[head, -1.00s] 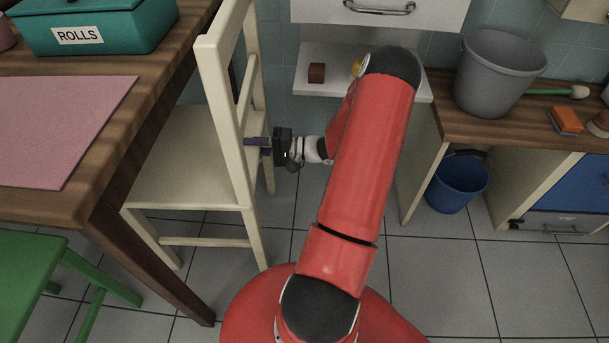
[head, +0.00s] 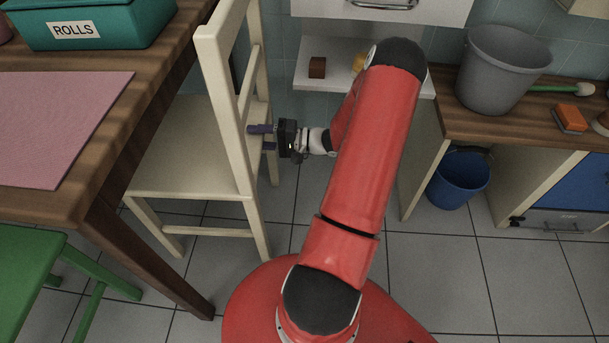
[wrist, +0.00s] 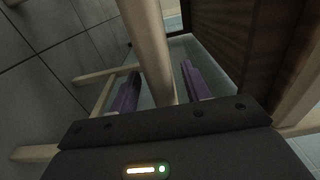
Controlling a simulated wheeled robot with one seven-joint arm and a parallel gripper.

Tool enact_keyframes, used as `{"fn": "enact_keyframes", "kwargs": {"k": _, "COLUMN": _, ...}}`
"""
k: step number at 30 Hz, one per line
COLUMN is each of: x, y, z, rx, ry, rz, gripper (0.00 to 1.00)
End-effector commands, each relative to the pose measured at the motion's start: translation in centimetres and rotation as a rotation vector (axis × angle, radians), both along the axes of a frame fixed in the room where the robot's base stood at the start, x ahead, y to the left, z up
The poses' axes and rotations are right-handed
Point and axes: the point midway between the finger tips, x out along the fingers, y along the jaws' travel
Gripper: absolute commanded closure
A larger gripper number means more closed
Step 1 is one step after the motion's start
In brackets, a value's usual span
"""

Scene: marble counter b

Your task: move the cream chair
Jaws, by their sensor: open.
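The cream chair (head: 198,150) stands upright on the tiled floor, its seat partly under the wooden table and its tall back facing my gripper. My gripper (head: 257,138) is at the right of the chair back, at about seat height, with its two purple fingers apart. In the wrist view, a cream chair post (wrist: 148,45) runs up the picture between the open fingers (wrist: 160,80). The fingers do not visibly press on it. Part of the seat is hidden under the tabletop.
The wooden table (head: 150,75) is at the left, with a pink mat (head: 65,120) and a teal ROLLS box (head: 90,25). A green stool (head: 35,265) is at lower left. A blue bucket (head: 458,180) stands under the right counter. The floor right of the chair is partly clear.

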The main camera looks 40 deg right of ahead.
Motion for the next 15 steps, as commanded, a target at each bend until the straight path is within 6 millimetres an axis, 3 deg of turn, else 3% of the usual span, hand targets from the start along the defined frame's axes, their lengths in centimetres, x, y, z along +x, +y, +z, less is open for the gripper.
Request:
{"fn": "enact_keyframes", "kwargs": {"k": 8, "x": -0.2, "y": -0.2, "z": 0.1, "rx": 0.001, "ry": -0.002, "rz": 0.0, "gripper": 0.53}}
{"fn": "enact_keyframes", "kwargs": {"k": 15, "x": -2.8, "y": -2.5, "z": 0.0, "rx": -0.001, "ry": -0.003, "rz": -0.001, "gripper": 0.53}}
